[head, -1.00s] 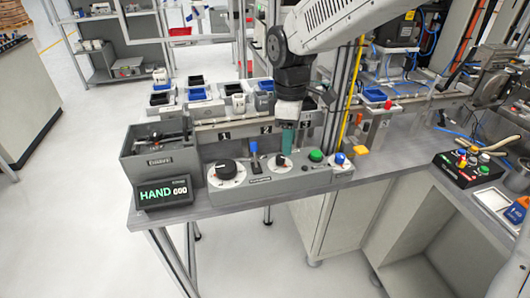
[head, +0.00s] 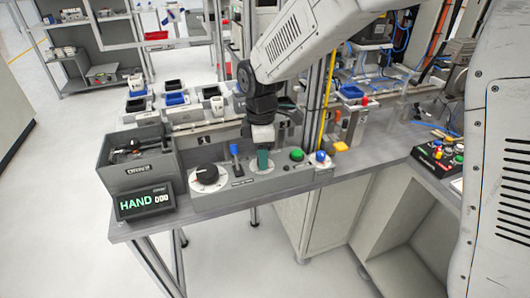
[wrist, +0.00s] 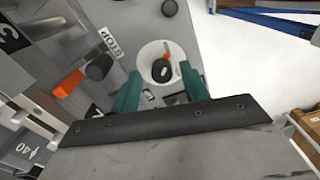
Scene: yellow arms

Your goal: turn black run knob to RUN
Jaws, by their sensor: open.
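The black run knob (wrist: 161,71) has a red-orange mark and sits on a round white dial (wrist: 152,53) in the wrist view. My gripper (wrist: 160,90) is open, with one green finger to each side of the knob in the picture. I cannot tell whether the fingers touch it. In the head view my gripper (head: 263,160) is low over the grey control panel (head: 225,200), and its fingers largely hide the knob. The display (head: 146,201) at the panel's left reads HAND.
A larger black knob (head: 207,174) and a blue lever (head: 235,156) stand left of my gripper. A green button (head: 297,154) and a blue button (head: 321,157) stand to its right. A grey bin (head: 138,165) of tools is at the left.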

